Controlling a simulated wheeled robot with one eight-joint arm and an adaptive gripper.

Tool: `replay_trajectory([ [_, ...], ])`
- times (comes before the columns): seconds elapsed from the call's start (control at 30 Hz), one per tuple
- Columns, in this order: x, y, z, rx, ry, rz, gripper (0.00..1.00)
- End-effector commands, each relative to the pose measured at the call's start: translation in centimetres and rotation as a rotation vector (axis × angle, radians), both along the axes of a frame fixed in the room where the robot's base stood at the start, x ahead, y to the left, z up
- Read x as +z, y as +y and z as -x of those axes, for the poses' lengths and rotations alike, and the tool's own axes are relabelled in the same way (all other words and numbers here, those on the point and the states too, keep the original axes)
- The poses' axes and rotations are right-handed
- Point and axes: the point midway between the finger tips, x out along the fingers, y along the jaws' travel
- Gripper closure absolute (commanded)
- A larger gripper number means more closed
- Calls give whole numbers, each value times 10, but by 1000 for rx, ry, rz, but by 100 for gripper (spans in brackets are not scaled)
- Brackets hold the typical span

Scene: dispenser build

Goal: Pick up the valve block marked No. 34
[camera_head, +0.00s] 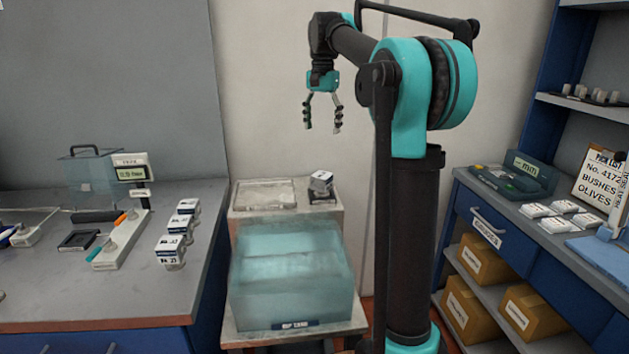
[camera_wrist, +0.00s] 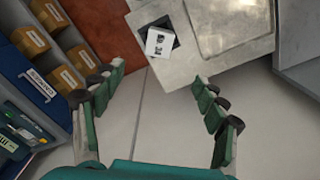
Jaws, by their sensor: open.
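A white and grey valve block (camera_head: 320,181) stands on a dark square pad on the pale cabinet top behind the clear blue bin. In the wrist view the block (camera_wrist: 160,42) shows a white label that appears to read 34, turned sideways. My gripper (camera_head: 322,127) is open and empty, hanging well above the cabinet, fingers pointing down. In the wrist view its fingertips (camera_wrist: 159,76) are spread wide, with the block beyond them near the top of the picture.
Several labelled valve blocks (camera_head: 176,232) stand in a row on the left bench (camera_head: 110,300). The clear blue bin (camera_head: 292,275) stands in front of the cabinet. A pale tray (camera_head: 265,195) lies left of the block. Shelves with cardboard boxes (camera_head: 485,260) are at right.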

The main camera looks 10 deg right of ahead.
Motion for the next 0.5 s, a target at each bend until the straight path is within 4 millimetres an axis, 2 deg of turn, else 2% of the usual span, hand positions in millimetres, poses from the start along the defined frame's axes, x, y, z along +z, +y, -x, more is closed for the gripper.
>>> replay_trajectory([
  [0.07, 3, 1, -1, -9, 6, 1, 28],
  [0.17, -7, 1, -2, -11, 7, 1, 28],
  [0.5, -74, 0, -1, -10, 6, 1, 28],
])
